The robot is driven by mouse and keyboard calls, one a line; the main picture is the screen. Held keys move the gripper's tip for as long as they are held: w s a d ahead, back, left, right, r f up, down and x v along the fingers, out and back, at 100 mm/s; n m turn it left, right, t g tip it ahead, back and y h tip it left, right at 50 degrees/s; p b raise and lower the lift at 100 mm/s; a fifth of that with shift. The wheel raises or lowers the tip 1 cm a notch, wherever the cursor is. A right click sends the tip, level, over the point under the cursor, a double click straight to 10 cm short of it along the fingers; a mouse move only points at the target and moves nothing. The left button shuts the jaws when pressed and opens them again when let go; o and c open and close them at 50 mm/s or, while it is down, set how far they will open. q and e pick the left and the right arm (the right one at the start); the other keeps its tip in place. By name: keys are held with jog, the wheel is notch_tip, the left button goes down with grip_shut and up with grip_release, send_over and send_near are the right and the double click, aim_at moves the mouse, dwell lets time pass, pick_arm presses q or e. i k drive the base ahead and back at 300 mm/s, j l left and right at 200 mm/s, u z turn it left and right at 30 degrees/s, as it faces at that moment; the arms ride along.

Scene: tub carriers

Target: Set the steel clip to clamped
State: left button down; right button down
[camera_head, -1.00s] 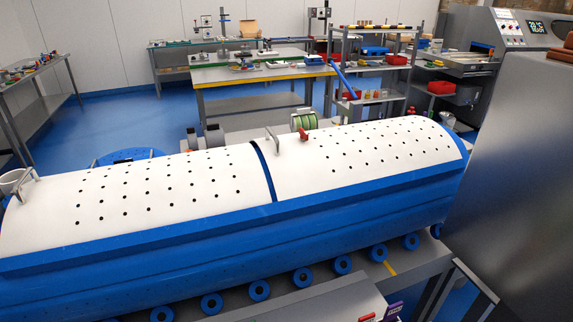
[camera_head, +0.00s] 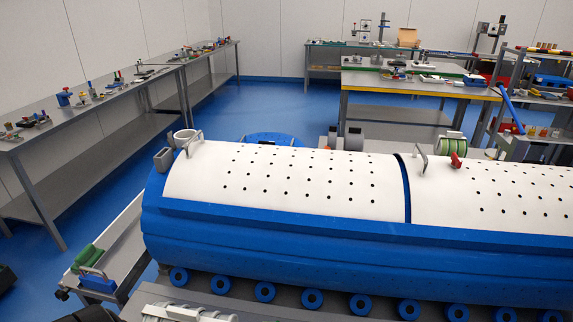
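A long blue tub carrier (camera_head: 300,240) with white perforated covers (camera_head: 290,172) lies across the middle and right of the head view. Grey metal fittings (camera_head: 191,140) stand at its left end: a ring and a bent, handle-like piece. Another bent grey handle (camera_head: 420,163) stands near the gap between the covers, with a small red part (camera_head: 456,160) beside it. I cannot tell which fitting, if any, is the steel clip, or whether it is clamped.
A row of blue rollers (camera_head: 265,292) runs under the carrier. A grey side frame at lower left holds a green and blue part (camera_head: 92,270). Benches with small tools (camera_head: 100,115) stand at the left and back. Blue floor (camera_head: 115,195) is clear between bench and carrier.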

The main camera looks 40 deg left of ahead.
aim_at(171, 143)
jog(key=u, duration=1.95)
